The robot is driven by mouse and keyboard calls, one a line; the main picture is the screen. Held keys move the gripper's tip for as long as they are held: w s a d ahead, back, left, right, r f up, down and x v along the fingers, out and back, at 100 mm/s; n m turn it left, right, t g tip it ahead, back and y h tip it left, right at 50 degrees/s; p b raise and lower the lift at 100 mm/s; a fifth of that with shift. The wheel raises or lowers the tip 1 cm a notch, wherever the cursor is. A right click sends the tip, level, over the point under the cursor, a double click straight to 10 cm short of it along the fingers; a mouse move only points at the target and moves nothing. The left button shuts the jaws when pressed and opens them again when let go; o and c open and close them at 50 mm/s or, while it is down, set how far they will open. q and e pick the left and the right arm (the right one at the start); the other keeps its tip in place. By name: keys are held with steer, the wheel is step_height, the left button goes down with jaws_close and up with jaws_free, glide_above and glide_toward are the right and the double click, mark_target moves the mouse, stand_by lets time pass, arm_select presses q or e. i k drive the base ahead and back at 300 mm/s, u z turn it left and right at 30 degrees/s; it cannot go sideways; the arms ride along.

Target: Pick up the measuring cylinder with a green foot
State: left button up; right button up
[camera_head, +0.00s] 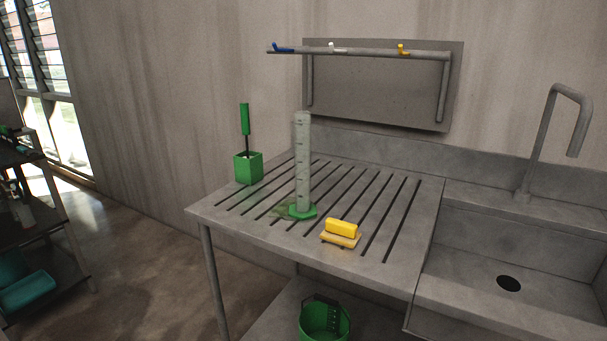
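The measuring cylinder (303,160) stands upright on the slotted metal draining board (225,216). It is tall, pale grey and marked with graduations, and its foot (302,212) is green. A greenish wet-looking patch (283,208) lies beside the foot on its left. Neither of my grippers shows in the head view.
A green box with a green-handled brush (248,168) stands left of the cylinder. A rail with hooks (360,53) hangs behind. A sink with a tap (540,130) is at right; a green bucket (325,320) is below.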

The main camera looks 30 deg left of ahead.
mark_target(302, 210)
steer(key=u, duration=0.35)
steer(key=k, duration=0.5)
steer(key=u, duration=1.1)
steer(key=i, duration=1.15)
steer(key=z, duration=0.3)
